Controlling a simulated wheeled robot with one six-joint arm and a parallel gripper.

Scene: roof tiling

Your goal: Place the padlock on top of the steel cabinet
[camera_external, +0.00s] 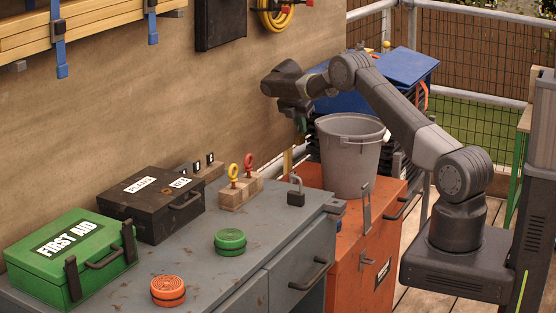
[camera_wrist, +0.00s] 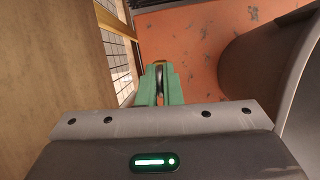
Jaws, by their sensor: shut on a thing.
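A dark padlock (camera_external: 296,197) with a grey shackle stands upright on the right end of the grey cabinet's worn top (camera_external: 285,235). An orange cabinet (camera_external: 330,240) stands to its right; I cannot tell which one is the steel cabinet. My gripper (camera_external: 301,125) is in the air above the orange cabinet, left of the bucket and apart from the padlock. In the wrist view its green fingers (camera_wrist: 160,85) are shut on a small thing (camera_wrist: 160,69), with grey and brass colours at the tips. The fingers mostly hide it, and I cannot tell what it is.
A grey bucket (camera_external: 347,160) stands on the orange cabinet, close to my gripper. The grey top holds a green first aid box (camera_external: 70,255), a black case (camera_external: 150,205), two round tins (camera_external: 230,241) and a wooden block (camera_external: 240,192) with two rings. A wall is behind.

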